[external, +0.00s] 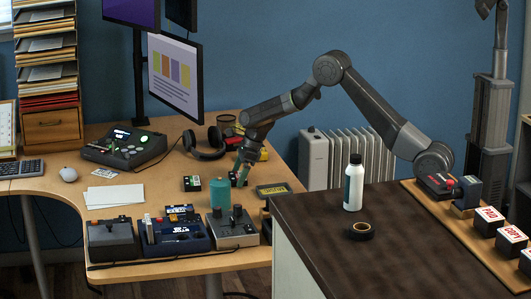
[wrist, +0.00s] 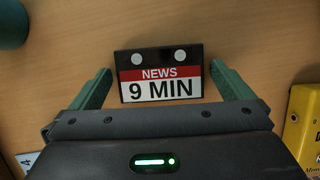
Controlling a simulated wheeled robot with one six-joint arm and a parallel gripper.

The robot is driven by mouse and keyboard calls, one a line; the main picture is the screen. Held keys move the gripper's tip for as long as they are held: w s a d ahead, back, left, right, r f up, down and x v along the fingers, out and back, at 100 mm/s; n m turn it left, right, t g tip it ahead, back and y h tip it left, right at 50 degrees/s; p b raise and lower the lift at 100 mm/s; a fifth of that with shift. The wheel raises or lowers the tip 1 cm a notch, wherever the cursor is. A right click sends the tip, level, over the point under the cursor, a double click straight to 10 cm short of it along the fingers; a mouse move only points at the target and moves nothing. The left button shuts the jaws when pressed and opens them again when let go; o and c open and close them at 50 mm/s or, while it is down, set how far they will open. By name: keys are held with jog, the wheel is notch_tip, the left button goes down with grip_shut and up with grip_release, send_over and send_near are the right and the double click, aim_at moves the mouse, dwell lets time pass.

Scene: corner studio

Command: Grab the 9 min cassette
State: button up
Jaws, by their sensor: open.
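The 9 min cassette (wrist: 161,88) lies on the wooden desk in the wrist view, a dark block with a white label reading "NEWS 9 MIN" and a red band. My gripper (wrist: 160,72) is open, with one green finger on each side of the cassette. Gaps show between the fingers and its left and right sides. In the external view my gripper (external: 241,172) points down at the desk behind the teal cylinder (external: 219,192). The cassette is small and partly hidden there.
A yellow box (wrist: 306,125) is close on the right in the wrist view. The teal cylinder (wrist: 10,22) shows at upper left. A small dark block (external: 192,183), headphones (external: 205,143) and control boxes (external: 180,237) are also on the desk. A white bottle (external: 353,184) stands on the dark counter.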

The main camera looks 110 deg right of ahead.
jog(key=c, duration=0.9)
jog(key=shift+r, duration=0.1)
